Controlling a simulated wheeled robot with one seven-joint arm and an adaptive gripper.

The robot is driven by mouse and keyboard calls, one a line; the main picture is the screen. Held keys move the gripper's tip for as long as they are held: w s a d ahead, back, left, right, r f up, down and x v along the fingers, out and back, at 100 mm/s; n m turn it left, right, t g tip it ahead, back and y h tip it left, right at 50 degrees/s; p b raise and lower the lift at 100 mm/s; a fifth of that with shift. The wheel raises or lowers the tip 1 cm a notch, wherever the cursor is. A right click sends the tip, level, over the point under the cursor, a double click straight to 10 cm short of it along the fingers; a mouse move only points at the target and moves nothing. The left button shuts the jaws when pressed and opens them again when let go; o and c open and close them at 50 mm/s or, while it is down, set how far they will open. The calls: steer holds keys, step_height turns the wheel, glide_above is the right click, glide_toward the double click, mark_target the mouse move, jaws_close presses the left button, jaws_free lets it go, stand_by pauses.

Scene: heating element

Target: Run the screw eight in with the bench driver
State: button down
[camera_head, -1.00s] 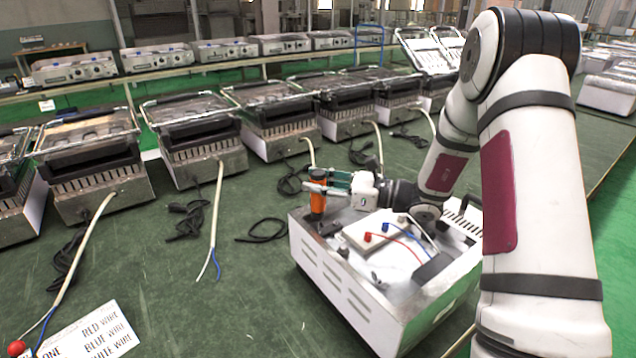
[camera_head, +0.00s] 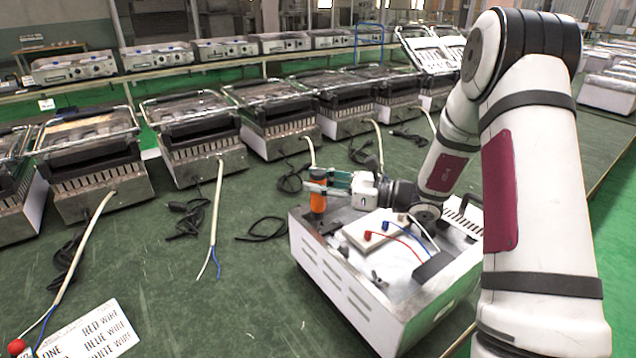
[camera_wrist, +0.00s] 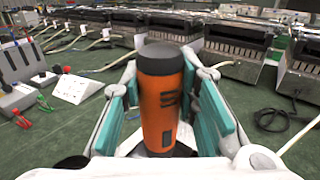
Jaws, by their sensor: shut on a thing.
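My gripper (camera_head: 338,184) is shut on the orange bench driver (camera_head: 318,192), which has a dark cap. In the wrist view the driver (camera_wrist: 160,100) stands upright between the two teal finger pads. The driver is over the far left corner of the open white appliance housing (camera_head: 335,290). Its lower end is hidden in the wrist view, and I cannot tell whether it touches the housing or a screw. Screw eight cannot be made out. Small dark pieces (camera_head: 376,278) are on the near part of the housing.
A pale block with red, blue and white wires (camera_head: 372,236) lies inside the housing. Several grills (camera_head: 195,140) with loose cables line the back of the green bench. A wire label card (camera_head: 95,330) lies at the front left. The bench left of the housing is mostly clear.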

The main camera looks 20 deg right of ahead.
mark_target(318, 171)
steer(key=shift+r, duration=0.1)
steer(key=shift+r+p, duration=1.7)
steer(key=shift+r, duration=0.8)
